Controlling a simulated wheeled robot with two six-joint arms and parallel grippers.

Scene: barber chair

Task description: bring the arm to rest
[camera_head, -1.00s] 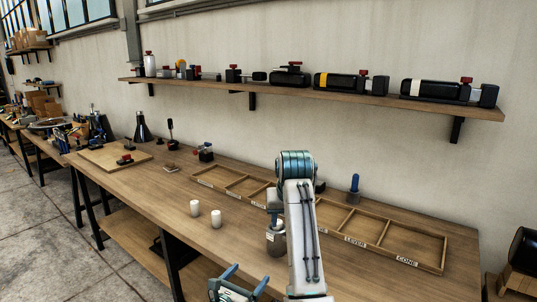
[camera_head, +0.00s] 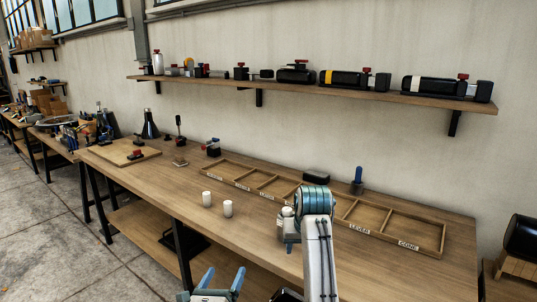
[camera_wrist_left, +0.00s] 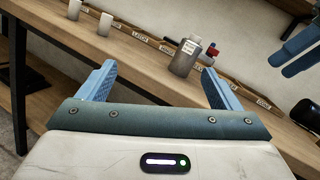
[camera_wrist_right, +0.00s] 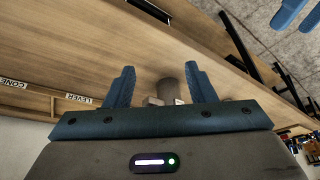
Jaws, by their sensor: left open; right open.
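My left gripper (camera_head: 222,278) is at the bottom edge of the head view, in front of the bench. Its two blue fingers are apart, with nothing between them in the left wrist view (camera_wrist_left: 160,82). My right arm rises in front of the trays in the head view, and its fingertips are not clear there. In the right wrist view my right gripper (camera_wrist_right: 160,78) is open and empty. A grey bottle (camera_wrist_right: 168,88) stands beyond its fingers, apart from them.
Two white cylinders (camera_head: 207,198) stand on the wooden bench (camera_head: 165,190). A labelled compartment tray (camera_head: 415,228) lies along the back, with a blue-handled tool (camera_head: 358,180) behind it. A wall shelf (camera_head: 300,87) holds several dark parts.

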